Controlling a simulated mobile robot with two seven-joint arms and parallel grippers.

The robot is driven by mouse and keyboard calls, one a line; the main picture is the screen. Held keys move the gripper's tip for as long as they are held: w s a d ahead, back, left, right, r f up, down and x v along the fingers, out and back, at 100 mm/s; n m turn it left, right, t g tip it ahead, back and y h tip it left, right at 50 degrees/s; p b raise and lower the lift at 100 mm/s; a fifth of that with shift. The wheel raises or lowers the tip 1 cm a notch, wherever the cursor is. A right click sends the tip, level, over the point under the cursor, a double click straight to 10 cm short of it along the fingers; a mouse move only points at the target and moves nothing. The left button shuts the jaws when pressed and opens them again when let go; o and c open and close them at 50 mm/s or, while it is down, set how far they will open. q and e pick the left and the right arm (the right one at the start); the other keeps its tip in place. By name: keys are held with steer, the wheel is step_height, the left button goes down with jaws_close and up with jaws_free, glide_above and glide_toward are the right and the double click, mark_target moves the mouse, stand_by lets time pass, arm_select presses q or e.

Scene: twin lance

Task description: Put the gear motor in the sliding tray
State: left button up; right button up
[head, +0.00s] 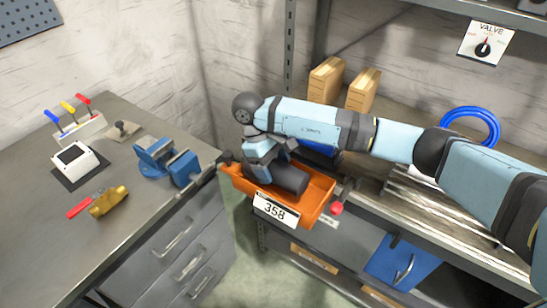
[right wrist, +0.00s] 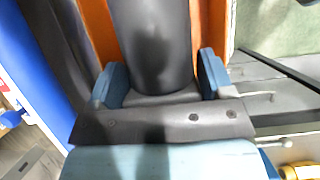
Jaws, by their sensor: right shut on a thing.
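The gear motor (head: 291,180) is a dark grey cylinder. It lies in or just above the orange sliding tray (head: 319,197), which carries a white label reading 358; I cannot tell if it touches the tray floor. My right gripper (head: 262,155) reaches in over the tray and is shut on the motor. In the right wrist view the two blue fingers of the gripper (right wrist: 161,82) sit on either side of the motor (right wrist: 152,42), with the orange tray (right wrist: 98,25) behind it. My left gripper is not in view.
A grey workbench (head: 120,230) at left holds a blue vise (head: 165,160), a yellow tool (head: 108,201) and a lever box (head: 78,127). Behind my right arm are cardboard boxes (head: 363,90) and a blue hose coil (head: 470,124). A blue drawer (head: 397,262) is at lower right.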

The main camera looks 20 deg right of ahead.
steer(key=shift+w+f, duration=0.1)
steer(key=shift+f, duration=1.05)
steer(key=shift+f, duration=0.1)
steer(key=o, duration=1.6)
steer(key=shift+f, duration=0.1)
